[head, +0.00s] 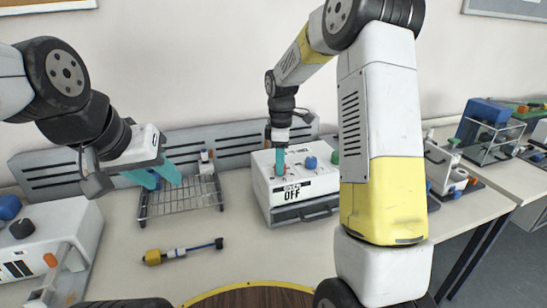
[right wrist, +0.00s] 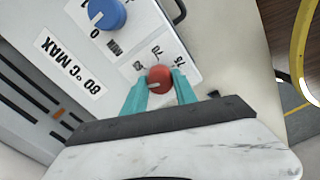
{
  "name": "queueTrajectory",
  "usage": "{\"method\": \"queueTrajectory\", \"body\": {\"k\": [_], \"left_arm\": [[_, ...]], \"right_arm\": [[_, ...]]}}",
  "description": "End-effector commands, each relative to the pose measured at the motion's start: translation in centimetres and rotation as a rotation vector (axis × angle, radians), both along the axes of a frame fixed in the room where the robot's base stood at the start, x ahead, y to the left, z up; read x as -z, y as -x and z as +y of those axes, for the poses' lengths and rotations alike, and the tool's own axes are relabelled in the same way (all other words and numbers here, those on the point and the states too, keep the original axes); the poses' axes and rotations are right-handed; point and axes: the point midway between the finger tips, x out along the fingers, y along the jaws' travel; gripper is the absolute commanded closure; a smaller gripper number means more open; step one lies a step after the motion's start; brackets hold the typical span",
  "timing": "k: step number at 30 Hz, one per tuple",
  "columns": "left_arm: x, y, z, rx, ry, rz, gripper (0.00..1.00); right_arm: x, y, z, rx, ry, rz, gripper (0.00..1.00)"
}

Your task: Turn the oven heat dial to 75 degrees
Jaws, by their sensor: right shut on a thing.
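The oven (head: 308,188) is a white box in the middle of the table; its front display reads OFF. In the right wrist view its red heat dial (right wrist: 160,78) sits on a white scale panel with printed numbers, 70 and 75 among them. A pale mark on the dial points toward the lower left of that view, away from those numbers. My right gripper (head: 281,172) is shut on the red dial, with a teal finger on each side of it. My left gripper (head: 157,177) is open and empty, above the wire rack.
A blue dial (head: 310,162) marked MIN is beside the red one on the oven. The wire rack (head: 181,209) stands left of the oven. A yellow-handled tool (head: 182,251) lies in front of the rack. A white machine (head: 45,245) is at far left.

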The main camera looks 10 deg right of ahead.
Motion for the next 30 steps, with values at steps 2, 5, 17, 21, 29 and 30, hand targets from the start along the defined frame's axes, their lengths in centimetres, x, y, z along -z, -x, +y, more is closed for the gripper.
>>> {"method": "queueTrajectory", "body": {"k": [2, 5, 17, 21, 29, 30], "left_arm": [[0.00, 0.00, 0.00, 0.000, 0.000, 0.000, 0.64], [0.00, 0.00, 0.00, 0.000, 0.000, 0.000, 0.64], [0.00, 0.00, 0.00, 0.000, 0.000, 0.000, 0.64], [0.00, 0.00, 0.00, 0.000, 0.000, 0.000, 0.64], [0.00, 0.00, 0.00, 0.000, 0.000, 0.000, 0.64], [0.00, 0.00, 0.00, 0.000, 0.000, 0.000, 0.64]], "right_arm": [[-0.08, -0.05, -0.02, 0.074, 0.000, -0.002, 1.00], [-0.09, -0.05, 0.02, 0.169, 0.000, -0.002, 1.00], [-0.11, -0.07, -0.01, 0.548, 0.001, -0.003, 1.00], [-0.12, -0.07, 0.03, 0.681, 0.000, -0.003, 1.00], [-0.13, -0.07, 0.02, 0.927, 0.000, -0.003, 1.00], [-0.13, -0.07, 0.02, 0.966, 0.000, -0.003, 1.00]]}}
